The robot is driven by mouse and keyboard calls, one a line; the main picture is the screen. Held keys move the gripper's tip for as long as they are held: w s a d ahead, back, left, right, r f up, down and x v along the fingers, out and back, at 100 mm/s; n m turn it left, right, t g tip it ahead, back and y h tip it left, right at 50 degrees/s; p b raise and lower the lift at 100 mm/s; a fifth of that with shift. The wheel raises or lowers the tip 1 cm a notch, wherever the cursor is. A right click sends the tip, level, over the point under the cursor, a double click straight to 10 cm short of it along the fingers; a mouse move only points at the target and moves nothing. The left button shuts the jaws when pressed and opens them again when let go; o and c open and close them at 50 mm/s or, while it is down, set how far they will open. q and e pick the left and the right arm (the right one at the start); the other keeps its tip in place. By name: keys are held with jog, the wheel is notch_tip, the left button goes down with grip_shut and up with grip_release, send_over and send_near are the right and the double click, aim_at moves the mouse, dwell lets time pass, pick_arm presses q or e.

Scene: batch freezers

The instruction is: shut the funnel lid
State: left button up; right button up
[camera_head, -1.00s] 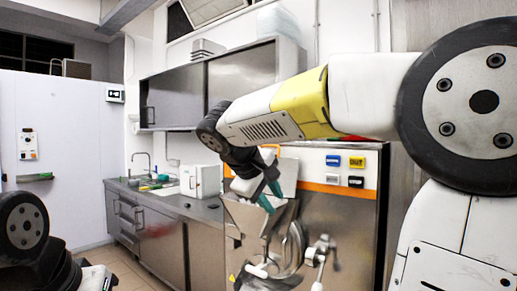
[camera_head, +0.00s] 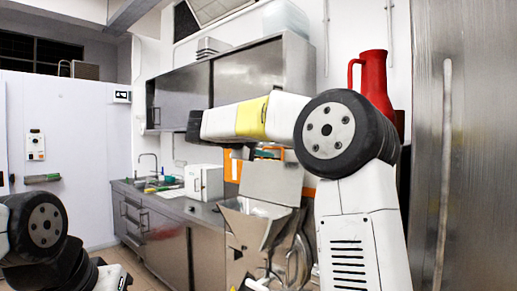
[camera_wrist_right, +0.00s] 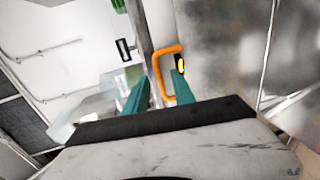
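The funnel (camera_head: 248,228) is a grey metal hopper on the front of the machine in the head view. A flat grey panel, seemingly its lid (camera_head: 272,182), stands raised above the funnel's back. My right forearm crosses in front of the machine above the lid, and its fingers are hidden in the head view. In the right wrist view my right gripper (camera_wrist_right: 160,82) has two teal fingers, set apart. An orange loop handle (camera_wrist_right: 164,72) shows between and beyond them; I cannot tell what it belongs to or whether a finger touches it. My left gripper is not in view.
A red jug (camera_head: 374,82) stands behind my right arm. A tall metal cabinet (camera_head: 470,150) is close on the right. A counter (camera_head: 160,225) with a sink and a white box (camera_head: 204,182) runs left of the machine. Wall cabinets (camera_head: 245,80) hang above.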

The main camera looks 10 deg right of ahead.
jog(key=shift+w+d+f, duration=0.1)
jog(key=shift+w+d, duration=0.2)
grip_shut()
dwell(1.3)
